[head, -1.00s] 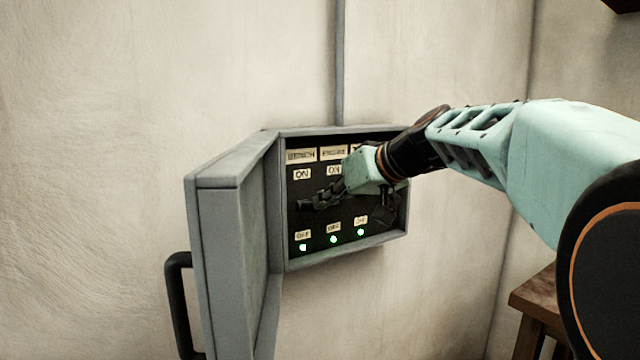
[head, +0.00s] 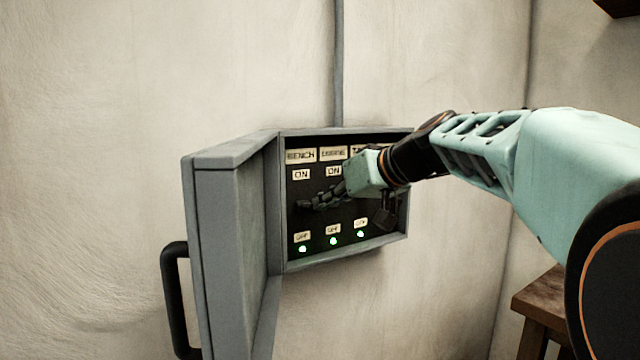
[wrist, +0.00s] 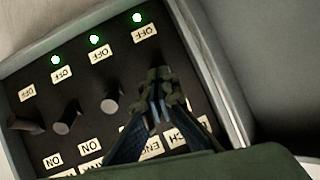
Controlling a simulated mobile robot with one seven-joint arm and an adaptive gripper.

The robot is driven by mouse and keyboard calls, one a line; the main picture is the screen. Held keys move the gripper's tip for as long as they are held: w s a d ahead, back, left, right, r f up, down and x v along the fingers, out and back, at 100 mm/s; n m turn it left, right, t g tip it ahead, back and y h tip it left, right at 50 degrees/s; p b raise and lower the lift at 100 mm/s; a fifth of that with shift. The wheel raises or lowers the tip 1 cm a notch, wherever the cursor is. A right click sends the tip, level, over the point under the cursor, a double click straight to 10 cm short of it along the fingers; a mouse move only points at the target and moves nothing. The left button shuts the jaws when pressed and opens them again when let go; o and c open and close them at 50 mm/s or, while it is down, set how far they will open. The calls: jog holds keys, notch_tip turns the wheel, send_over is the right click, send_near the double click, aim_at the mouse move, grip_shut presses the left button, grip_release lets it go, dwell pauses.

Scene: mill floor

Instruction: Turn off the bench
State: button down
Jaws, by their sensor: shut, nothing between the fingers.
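A grey switch box (head: 345,264) hangs open on the wall, with a dark panel of switches inside. The BENCH label (head: 301,156) tops the leftmost column, with ON above and OFF below. A green light (head: 302,249) glows under that column's OFF label. My gripper (head: 304,205) is shut and empty, its fingertips at the BENCH column between ON and OFF. In the wrist view, which shows the panel upside down, my gripper (wrist: 160,78) covers where the bench switch would be. I cannot tell that switch's position or whether I touch it.
Neighbouring dark switch knobs (wrist: 112,100) stick out close beside my fingers. Two more green lights (head: 333,241) glow to the right. The box door (head: 232,250) stands open at the left with a black handle (head: 173,300). A wooden table (head: 543,300) is at lower right.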

jog(key=shift+s+d+f+t+y+b, duration=0.1)
jog(key=shift+f+t+y+b, duration=0.35)
jog(key=shift+b, duration=1.75)
jog(key=shift+f+b, duration=0.65)
jog(key=shift+b, duration=1.05)
jog(key=shift+r, duration=0.2)
jog(key=shift+r+p, duration=0.6)
jog(key=shift+r, duration=0.15)
jog(key=shift+r, duration=0.1)
